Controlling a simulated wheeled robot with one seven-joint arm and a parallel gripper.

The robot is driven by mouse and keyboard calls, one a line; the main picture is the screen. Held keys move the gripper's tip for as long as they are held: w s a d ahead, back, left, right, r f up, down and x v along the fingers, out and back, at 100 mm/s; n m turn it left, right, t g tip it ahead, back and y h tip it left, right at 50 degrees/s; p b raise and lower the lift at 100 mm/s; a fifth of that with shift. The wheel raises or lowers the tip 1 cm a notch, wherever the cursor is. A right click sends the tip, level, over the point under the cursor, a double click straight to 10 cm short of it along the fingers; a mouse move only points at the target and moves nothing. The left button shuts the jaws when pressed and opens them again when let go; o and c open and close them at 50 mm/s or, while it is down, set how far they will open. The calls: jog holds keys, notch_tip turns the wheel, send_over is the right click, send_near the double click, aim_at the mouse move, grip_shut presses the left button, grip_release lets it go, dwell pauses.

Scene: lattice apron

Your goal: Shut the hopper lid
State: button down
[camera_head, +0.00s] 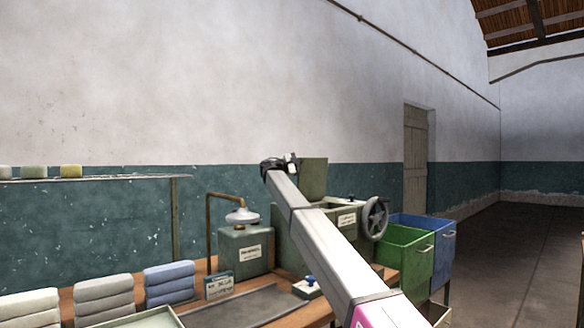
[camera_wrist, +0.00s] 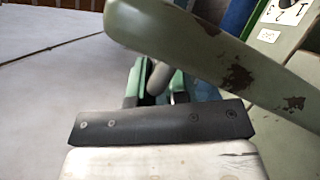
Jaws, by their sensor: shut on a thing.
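The hopper lid (camera_head: 314,178) is a grey-green panel standing raised, near upright, above the green hopper machine (camera_head: 316,222) in the head view. In the wrist view the lid (camera_wrist: 190,42) crosses the upper right as a thick edge with worn brown patches. My gripper (camera_head: 279,163) is at the lid's upper left side in the head view. In the wrist view my gripper (camera_wrist: 155,88) has its green-lined fingers around a dark grey rounded bar, which looks like the lid's handle (camera_wrist: 160,76). The dark mount hides part of the grip.
A handwheel (camera_head: 375,217) sticks out from the machine's right side. Green (camera_head: 405,252) and blue (camera_head: 440,243) bins stand to its right. A grey-green box (camera_head: 245,250) with a pipe behind it and folded cloth stacks (camera_head: 170,282) lie to the left. The floor at right is clear.

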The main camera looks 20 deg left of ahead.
aim_at(319, 165)
jog(key=s+d+m, duration=0.1)
jog(key=d+m, duration=0.1)
jog(key=s+d+m+g, duration=0.1)
jog(key=s+d, duration=0.1)
jog(key=d, duration=0.1)
jog(key=s+d+m+y, duration=0.1)
jog(key=d+m, duration=0.1)
jog(key=d, duration=0.1)
jog(key=shift+s+f+m+g, duration=0.3)
jog(key=shift+s+f, duration=0.05)
jog(key=shift+s, duration=0.05)
jog(key=s+d+f+m+y, duration=0.3)
jog(key=s+d+f+m, duration=0.1)
jog(key=d+f+m, duration=0.2)
jog(key=shift+s+d+f+g, duration=0.2)
jog(key=shift+d+f+g, duration=0.2)
jog(key=shift+d+f, duration=0.45)
jog(key=c, duration=1.2)
grip_release()
jog(key=shift+o, duration=0.2)
jog(key=shift+a, duration=0.1)
jog(key=v, duration=1)
jog(key=shift+s+a+r, duration=0.15)
jog(key=shift+s+r, duration=0.05)
jog(key=shift+s, duration=0.15)
